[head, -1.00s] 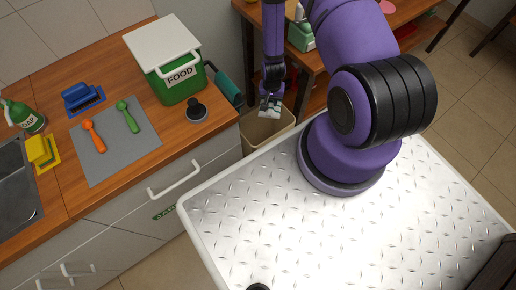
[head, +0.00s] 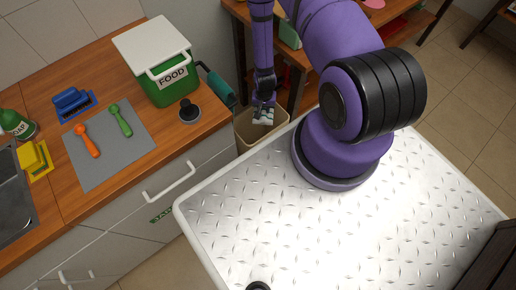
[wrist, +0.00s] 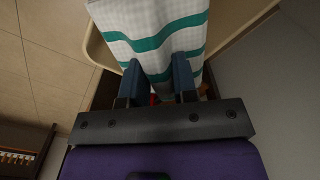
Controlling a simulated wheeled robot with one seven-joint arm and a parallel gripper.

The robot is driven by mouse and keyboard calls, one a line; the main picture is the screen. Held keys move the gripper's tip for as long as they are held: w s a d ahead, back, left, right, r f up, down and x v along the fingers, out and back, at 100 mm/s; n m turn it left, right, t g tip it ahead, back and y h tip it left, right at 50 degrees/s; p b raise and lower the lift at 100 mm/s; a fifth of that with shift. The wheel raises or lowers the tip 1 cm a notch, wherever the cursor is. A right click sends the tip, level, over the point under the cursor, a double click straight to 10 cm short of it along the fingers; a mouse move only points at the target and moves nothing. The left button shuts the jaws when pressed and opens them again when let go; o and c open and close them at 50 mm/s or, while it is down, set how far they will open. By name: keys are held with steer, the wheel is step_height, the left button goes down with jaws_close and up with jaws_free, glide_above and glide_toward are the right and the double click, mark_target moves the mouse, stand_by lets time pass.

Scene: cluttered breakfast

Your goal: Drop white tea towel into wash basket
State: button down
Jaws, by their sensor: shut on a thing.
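The white tea towel with green stripes (wrist: 150,30) is clamped between the two blue fingers of my gripper (wrist: 157,85) in the wrist view. In the head view my gripper (head: 264,104) points down over the beige wash basket (head: 245,137), with a small pale bit of the towel (head: 263,117) showing below it. The basket stands on the floor between the counter and my base. Its pale rim also shows beside the towel in the wrist view (wrist: 96,45). How deep the towel hangs in the basket is hard to tell.
A wooden shelf (head: 300,62) stands behind the basket.

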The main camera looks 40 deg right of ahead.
steer(key=c, duration=0.8)
jaws_free()
step_height(320, 180, up, 11)
steer(key=shift+f, duration=0.1)
